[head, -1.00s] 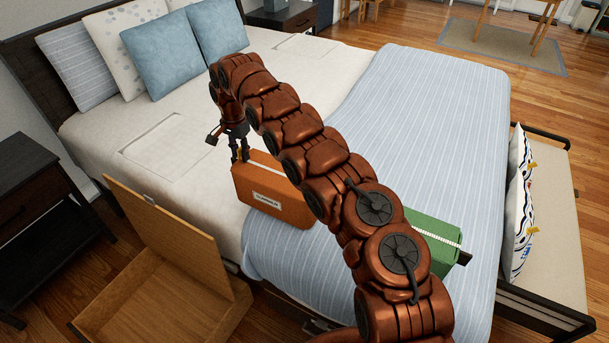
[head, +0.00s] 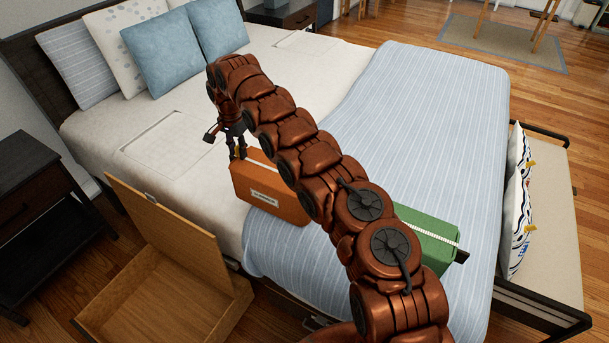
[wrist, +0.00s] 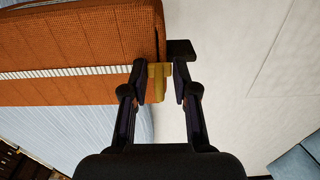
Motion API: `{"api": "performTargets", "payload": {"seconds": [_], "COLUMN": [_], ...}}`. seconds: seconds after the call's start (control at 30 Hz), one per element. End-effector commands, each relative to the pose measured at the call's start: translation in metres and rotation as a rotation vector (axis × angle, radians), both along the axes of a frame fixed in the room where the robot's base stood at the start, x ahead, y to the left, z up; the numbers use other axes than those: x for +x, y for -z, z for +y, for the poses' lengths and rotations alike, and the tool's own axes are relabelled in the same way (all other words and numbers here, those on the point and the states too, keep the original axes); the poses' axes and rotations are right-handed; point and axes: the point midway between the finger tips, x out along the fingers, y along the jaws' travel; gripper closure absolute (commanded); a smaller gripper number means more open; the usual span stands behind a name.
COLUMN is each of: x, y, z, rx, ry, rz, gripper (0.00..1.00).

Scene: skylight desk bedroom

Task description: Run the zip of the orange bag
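The orange bag (head: 268,190) stands on the bed with its pale label facing the head camera. Its white zip (head: 262,157) runs along the top, partly hidden behind my arm. In the wrist view the zip (wrist: 70,72) crosses the orange fabric to the bag's end, where a yellow pull tab (wrist: 158,84) sticks out. My gripper (wrist: 160,72) is at that end, with one finger on each side of the tab; both fingertips appear to touch it. In the head view my gripper (head: 237,156) points down at the bag's left end.
A green bag (head: 428,238) with a pale zip lies to the right, partly behind my arm. A wooden box (head: 170,300) with a raised lid stands by the bed. Pillows (head: 165,62) lie at the headboard. The white bedding left of the orange bag is mostly clear.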

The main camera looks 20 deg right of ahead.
Motion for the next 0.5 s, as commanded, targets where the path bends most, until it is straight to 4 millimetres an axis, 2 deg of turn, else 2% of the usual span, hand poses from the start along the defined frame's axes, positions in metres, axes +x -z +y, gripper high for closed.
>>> {"api": "performTargets", "payload": {"seconds": [0.03,0.13,0.5], "x": [-0.0001,-0.0001,-0.0001], "y": [0.0003,0.0001,-0.0021], "z": [-0.0001,0.0001,0.0004], "rx": [0.000,0.000,0.000], "ry": [0.000,0.000,0.000], "rz": [0.000,0.000,0.000], "gripper": [0.65,0.54,0.54]}}
